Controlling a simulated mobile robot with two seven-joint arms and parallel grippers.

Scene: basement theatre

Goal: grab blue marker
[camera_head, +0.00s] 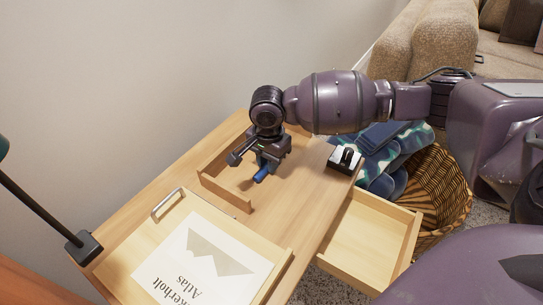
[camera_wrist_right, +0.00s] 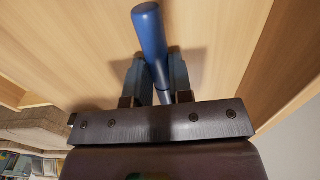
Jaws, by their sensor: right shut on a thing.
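A blue marker (camera_head: 263,173) is held by my right gripper (camera_head: 262,165) in the head view, over a shallow wooden tray (camera_head: 224,190) on the wooden desk. In the right wrist view the blue marker (camera_wrist_right: 149,35) sticks out between the two fingers of my right gripper (camera_wrist_right: 153,80), which are shut on it. Light wood lies behind it. How far the marker is above the tray floor is hard to tell. My left gripper is not in view.
An open drawer (camera_head: 370,236) juts from the desk (camera_head: 312,190) at the right. A small black-and-white object (camera_head: 345,159) stands near the desk's right edge. A wicker basket (camera_head: 447,190) with blankets stands beyond.

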